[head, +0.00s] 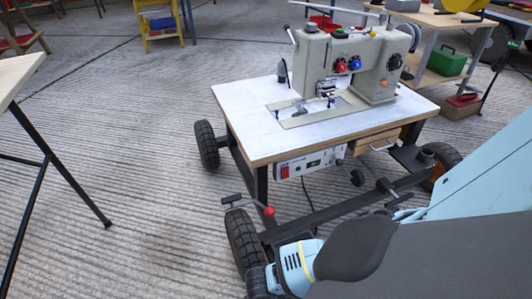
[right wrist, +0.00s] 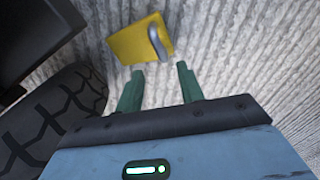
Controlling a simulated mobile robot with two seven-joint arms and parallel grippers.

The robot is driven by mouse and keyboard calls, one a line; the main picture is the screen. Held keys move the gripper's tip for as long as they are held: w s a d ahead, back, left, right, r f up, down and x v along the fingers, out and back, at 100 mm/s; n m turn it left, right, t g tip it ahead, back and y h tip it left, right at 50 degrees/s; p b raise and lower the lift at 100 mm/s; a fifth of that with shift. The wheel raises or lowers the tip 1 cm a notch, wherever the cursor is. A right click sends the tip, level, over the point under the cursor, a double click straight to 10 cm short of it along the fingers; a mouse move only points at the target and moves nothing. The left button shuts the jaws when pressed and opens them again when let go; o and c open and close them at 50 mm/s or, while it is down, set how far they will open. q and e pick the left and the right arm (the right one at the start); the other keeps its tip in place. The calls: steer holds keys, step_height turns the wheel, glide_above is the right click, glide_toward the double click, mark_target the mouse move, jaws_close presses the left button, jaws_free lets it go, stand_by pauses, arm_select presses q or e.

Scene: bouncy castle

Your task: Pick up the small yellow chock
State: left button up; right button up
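The small yellow chock (right wrist: 130,42) lies on the grooved concrete floor in the right wrist view, with a grey curved handle at its right end. My right gripper (right wrist: 160,69) is open, its two green fingers apart and pointing toward the chock. The chock sits just beyond the fingertips, and nothing shows between them. I cannot tell the exact gap to the chock. In the head view my right arm covers the lower right, and neither the chock nor the right gripper's fingers can be made out. My left gripper is in neither view.
A black tyre (right wrist: 50,120) stands close left of the right gripper. A wheeled cart with a white top (head: 255,125) carries a sewing machine (head: 345,65). A red-knobbed lever (head: 268,211) sticks out near its front wheel (head: 243,240). Open floor (head: 150,200) lies left of the cart.

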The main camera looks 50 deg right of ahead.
steer(key=shift+s+a+f+b, duration=0.1)
steer(key=shift+s+f+b, duration=0.1)
steer(key=shift+f+b, duration=0.85)
steer(key=shift+s+f+b, duration=0.2)
steer(key=shift+f+b, duration=0.55)
steer(key=shift+f, duration=0.8)
steer(key=shift+c, duration=0.4)
steer(key=c, duration=0.7)
jaws_close()
